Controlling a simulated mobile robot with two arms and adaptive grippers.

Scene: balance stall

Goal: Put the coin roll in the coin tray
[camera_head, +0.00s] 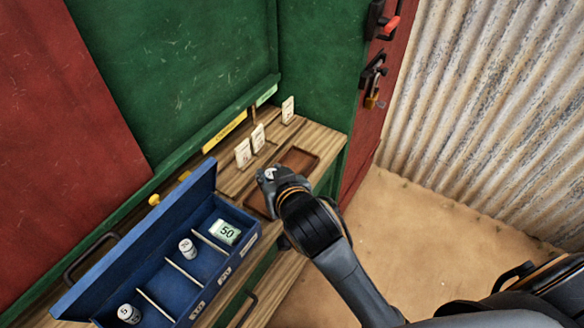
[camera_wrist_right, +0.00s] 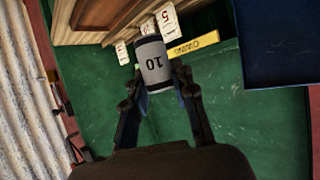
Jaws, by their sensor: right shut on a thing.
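In the head view the right gripper (camera_head: 268,178) is over the wooden counter, right of the blue coin tray (camera_head: 250,243), and only a little of the roll shows. The blue tray is open and split by white dividers. A roll marked 5 lies in its nearest compartment, the one after it looks empty, then a white roll, then a packet marked 50. My left gripper is not in view.
The blue tray's raised lid (camera_head: 150,235) stands along its left side. Brown wooden trays lie on the counter, one (camera_head: 300,158) beyond my gripper. Several white cards (camera_head: 258,138) stand near the green wall. A corrugated metal wall (camera_head: 490,100) is at right.

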